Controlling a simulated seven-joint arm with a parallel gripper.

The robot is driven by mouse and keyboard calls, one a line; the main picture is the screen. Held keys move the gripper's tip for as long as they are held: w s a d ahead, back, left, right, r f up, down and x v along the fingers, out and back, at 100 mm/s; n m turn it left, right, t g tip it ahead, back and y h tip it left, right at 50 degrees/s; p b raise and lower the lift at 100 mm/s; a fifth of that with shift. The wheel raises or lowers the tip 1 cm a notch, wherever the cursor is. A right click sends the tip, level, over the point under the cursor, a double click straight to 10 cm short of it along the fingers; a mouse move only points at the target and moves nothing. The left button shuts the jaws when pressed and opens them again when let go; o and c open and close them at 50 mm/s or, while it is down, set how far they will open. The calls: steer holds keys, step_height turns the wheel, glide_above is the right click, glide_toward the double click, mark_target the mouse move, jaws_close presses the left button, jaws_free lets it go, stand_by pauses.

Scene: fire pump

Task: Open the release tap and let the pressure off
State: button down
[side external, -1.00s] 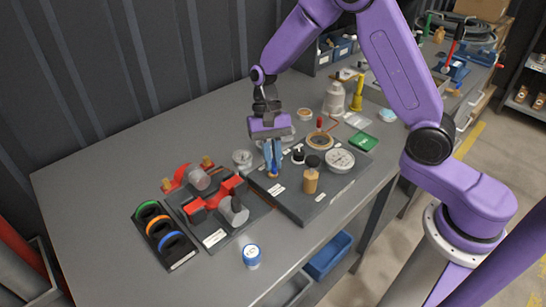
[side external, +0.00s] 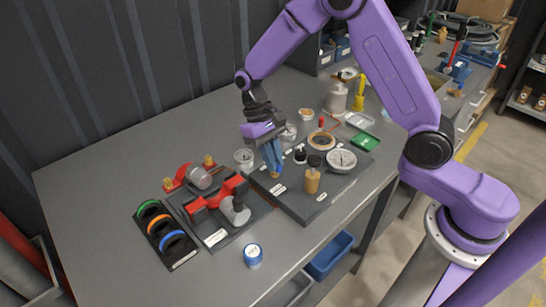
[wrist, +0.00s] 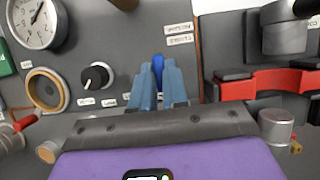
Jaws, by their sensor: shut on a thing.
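My gripper (side external: 276,172) is at the left part of the dark panel (side external: 318,208), with its blue fingers leaning over and their tips close to the panel. In the wrist view the fingers (wrist: 158,82) are shut on a small blue piece, the tap handle (wrist: 158,62), which shows between the tips. The rest of the tap is mostly hidden by the fingers. A white-faced pressure gauge (side external: 341,160) is on the right of the panel; it also shows in the wrist view (wrist: 38,22). A black knob with a white pointer (wrist: 96,76) sits beside the fingers.
A red coupling unit (side external: 215,200) and a tray of coloured rings (side external: 165,235) are left.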

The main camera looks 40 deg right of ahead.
stand_by(0.3)
steer(key=c, duration=1.1)
jaws_free()
steer(key=shift+c, duration=0.2)
steer(key=shift+r, duration=0.1)
steer(key=v, duration=1.7)
steer(key=shift+r, duration=0.2)
steer(key=n+t, duration=0.1)
steer(key=n, duration=0.2)
glide_above(268, 177)
steer(key=s+d+f+n+t, duration=0.1)
steer(key=s+d+n, duration=0.2)
steer(key=s, duration=0.5)
steer(key=s+d+f+n+t, duration=0.1)
steer(key=s+d+f+n, duration=0.1)
steer(key=s, duration=0.7)
steer(key=s+d+f+n+t, duration=0.1)
steer(key=s+d+n, duration=0.3)
steer(key=s, duration=0.4)
steer(key=shift+s+f+t, duration=0.35)
steer(key=shift+f+t, duration=0.05)
steer(key=shift+f, duration=0.35)
